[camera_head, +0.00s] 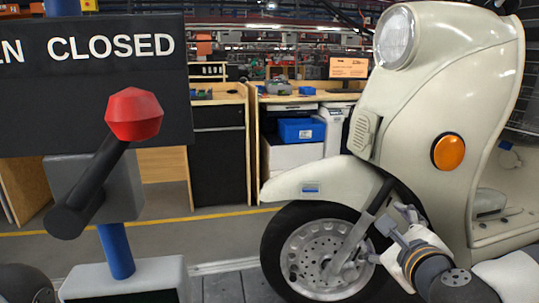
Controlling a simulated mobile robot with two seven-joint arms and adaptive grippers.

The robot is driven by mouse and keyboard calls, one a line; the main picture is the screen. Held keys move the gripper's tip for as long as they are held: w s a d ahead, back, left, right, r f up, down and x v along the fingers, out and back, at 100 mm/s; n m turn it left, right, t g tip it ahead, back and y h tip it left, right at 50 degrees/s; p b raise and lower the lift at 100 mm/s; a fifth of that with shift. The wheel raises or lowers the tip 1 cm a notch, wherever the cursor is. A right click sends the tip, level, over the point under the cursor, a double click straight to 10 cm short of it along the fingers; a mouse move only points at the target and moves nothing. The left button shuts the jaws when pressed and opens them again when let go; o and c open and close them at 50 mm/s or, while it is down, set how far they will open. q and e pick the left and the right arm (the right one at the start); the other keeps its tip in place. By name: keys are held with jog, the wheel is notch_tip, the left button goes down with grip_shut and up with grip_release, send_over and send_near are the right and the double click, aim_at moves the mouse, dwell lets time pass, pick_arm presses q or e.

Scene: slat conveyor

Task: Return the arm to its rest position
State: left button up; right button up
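My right gripper (398,222) is in front of the cream scooter's front wheel and fork, at the lower right. Its arm comes in from the bottom right corner. Its fingers are small and overlap the fork behind them, so I cannot tell whether they are open or shut. I see no object held in it. My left gripper is not in view.
The cream scooter (440,120) fills the right side, close to my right arm. Its front wheel (318,255) stands on the slat conveyor (225,288). A blue post (116,250) carries the lever housing. Workbenches with a blue bin (301,130) stand behind a yellow floor line.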

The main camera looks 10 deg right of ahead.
jog(key=s+a+f+n+g+y, duration=0.25)
jog(key=a+f+n, duration=0.2)
jog(key=f, duration=0.25)
jog(key=s+a+f+n+g+y, duration=0.1)
jog(key=s+a+f+n+g, duration=0.1)
jog(key=s+a+f+n, duration=0.4)
jog(key=s+a+f+n+g+y, duration=0.1)
jog(key=s+f+n+g, duration=0.5)
jog(key=s+f, duration=0.55)
jog(key=s+d+f+n+g, duration=0.2)
jog(key=s+n, duration=0.2)
jog(key=s, duration=0.3)
jog(key=s+d+f+n+g+h, duration=0.1)
jog(key=s+f+n+g, duration=0.1)
jog(key=s+n, duration=0.2)
jog(key=s+d+f+n+g, duration=0.2)
jog(key=s+n, duration=0.2)
jog(key=s, duration=0.6)
jog(key=shift+s+d+f+h+p, duration=0.3)
jog(key=shift+s+h, duration=0.05)
